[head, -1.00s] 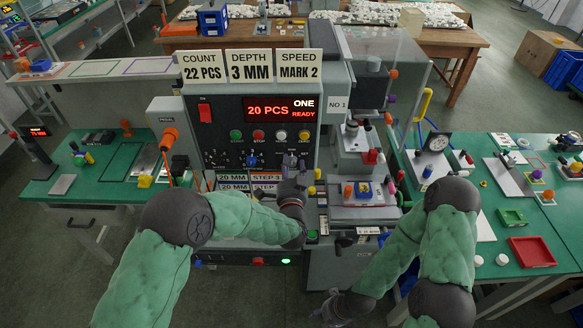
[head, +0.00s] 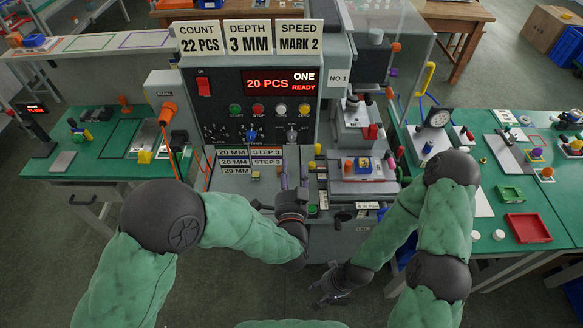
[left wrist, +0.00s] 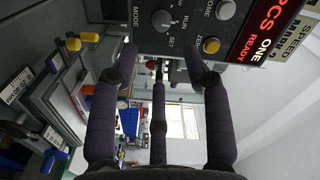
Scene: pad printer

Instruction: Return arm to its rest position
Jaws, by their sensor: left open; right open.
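The pad printer's control panel (head: 250,110) faces me, its red display (head: 281,84) reading "20 PCS ONE READY". My left gripper (head: 294,175) is open and empty, below the panel's mode knob (head: 292,134) and apart from it. In the left wrist view its dark fingers (left wrist: 160,68) are spread, with the knob (left wrist: 162,20) and a yellow button (left wrist: 211,45) beyond them. My right gripper (head: 325,292) hangs low in front of the machine, open and empty, small in view.
The printing station with its fixture (head: 363,168) stands right of the panel. A green bench (head: 478,225) at the right carries a red tray (head: 528,227) and small parts. An orange-handled lever (head: 167,114) projects at the panel's left. Open floor lies in front.

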